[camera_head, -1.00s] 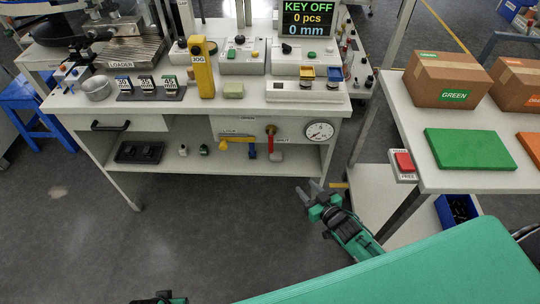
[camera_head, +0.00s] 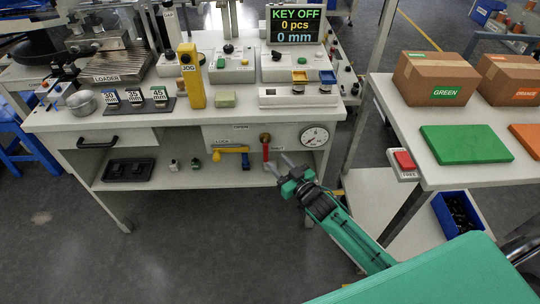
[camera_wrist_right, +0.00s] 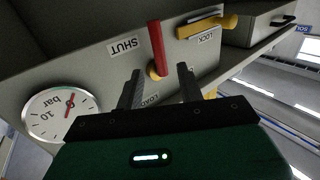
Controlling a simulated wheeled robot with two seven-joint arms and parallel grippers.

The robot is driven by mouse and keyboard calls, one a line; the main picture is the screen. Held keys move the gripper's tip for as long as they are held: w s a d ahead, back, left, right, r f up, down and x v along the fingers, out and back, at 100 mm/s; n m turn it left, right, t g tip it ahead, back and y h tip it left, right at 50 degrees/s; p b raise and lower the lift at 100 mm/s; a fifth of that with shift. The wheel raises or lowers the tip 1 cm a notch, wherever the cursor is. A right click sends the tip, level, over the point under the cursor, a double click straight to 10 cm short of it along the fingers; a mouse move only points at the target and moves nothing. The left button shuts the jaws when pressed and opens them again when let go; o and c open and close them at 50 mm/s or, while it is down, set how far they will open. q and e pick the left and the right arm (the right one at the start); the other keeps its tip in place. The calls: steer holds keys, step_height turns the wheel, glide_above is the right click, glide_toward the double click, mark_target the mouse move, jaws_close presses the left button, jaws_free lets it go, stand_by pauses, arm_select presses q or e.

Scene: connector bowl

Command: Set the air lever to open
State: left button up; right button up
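The air lever (camera_head: 265,151) is a red bar hanging straight down from a brass valve (camera_head: 265,137) on the bench's front panel. The word OPEN is printed on the panel to its upper left. In the right wrist view, turned over, the red lever (camera_wrist_right: 157,43) points up beside the SHUT label (camera_wrist_right: 125,45). My right gripper (camera_head: 278,164) is open and empty, just right of the lever in the head view. In the wrist view its fingers (camera_wrist_right: 159,85) stand apart, with the lever's pivot showing between them; contact cannot be seen. My left gripper is out of view.
A yellow-handled lock (camera_head: 231,150) sits left of the air lever. A pressure gauge (camera_head: 314,136) is to its right. The lower shelf (camera_head: 205,179) runs beneath, holding a black tray (camera_head: 130,169) and small items. A side table (camera_head: 443,179) stands to the right.

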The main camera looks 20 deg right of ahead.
mark_target(267, 152)
steer(key=shift+x, duration=2.55)
jaws_close()
